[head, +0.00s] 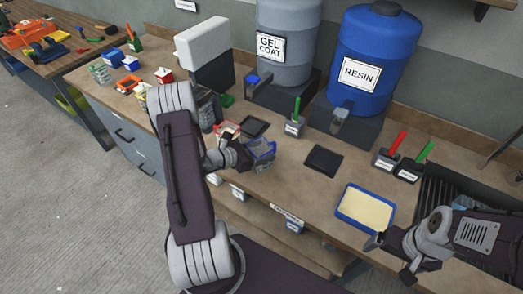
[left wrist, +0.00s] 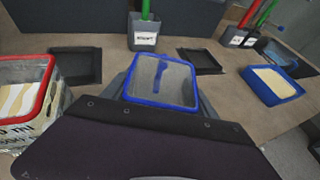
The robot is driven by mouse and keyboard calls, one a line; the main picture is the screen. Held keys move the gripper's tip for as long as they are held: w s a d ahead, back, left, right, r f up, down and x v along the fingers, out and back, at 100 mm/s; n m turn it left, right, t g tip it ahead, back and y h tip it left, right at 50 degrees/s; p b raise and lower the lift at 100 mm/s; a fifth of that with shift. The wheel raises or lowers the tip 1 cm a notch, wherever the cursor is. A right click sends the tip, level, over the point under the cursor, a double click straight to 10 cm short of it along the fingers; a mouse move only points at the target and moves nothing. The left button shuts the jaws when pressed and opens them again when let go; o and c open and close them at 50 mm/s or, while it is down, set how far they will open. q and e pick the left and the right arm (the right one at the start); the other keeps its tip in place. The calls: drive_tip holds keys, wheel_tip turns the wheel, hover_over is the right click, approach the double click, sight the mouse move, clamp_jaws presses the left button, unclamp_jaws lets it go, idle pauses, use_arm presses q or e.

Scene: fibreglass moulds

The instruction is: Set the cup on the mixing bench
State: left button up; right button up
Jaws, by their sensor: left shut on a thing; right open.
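My left gripper (head: 247,153) is shut on a clear cup with a blue rim (head: 262,148), over the brown mixing bench (head: 290,180). In the left wrist view the cup (left wrist: 162,78) is upright between the fingers, with a blue streak showing inside. Whether its base touches the bench is hidden. A red-rimmed cup (head: 226,129) stands just left of it; it also shows at the left edge of the left wrist view (left wrist: 28,95). My right gripper (head: 388,257) is open and empty near the bench's front right edge.
Dark square pads (head: 323,160) lie on the bench. A blue-rimmed tray (head: 365,208) with a cream surface is at right. Brush holders (head: 295,125) and the gel coat (head: 288,40) and resin (head: 370,60) drums stand behind. Bare bench lies between pad and cup.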

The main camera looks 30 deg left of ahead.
use_arm(q)
drive_tip(key=o, duration=1.9)
drive_tip(key=shift+f, duration=0.1)
drive_tip(key=shift+o, duration=0.2)
drive_tip(key=shift+r+p, duration=0.4)
drive_tip(key=v, duration=1.2)
drive_tip(key=shift+f+b, duration=0.2)
drive_tip(key=shift+b, duration=0.25)
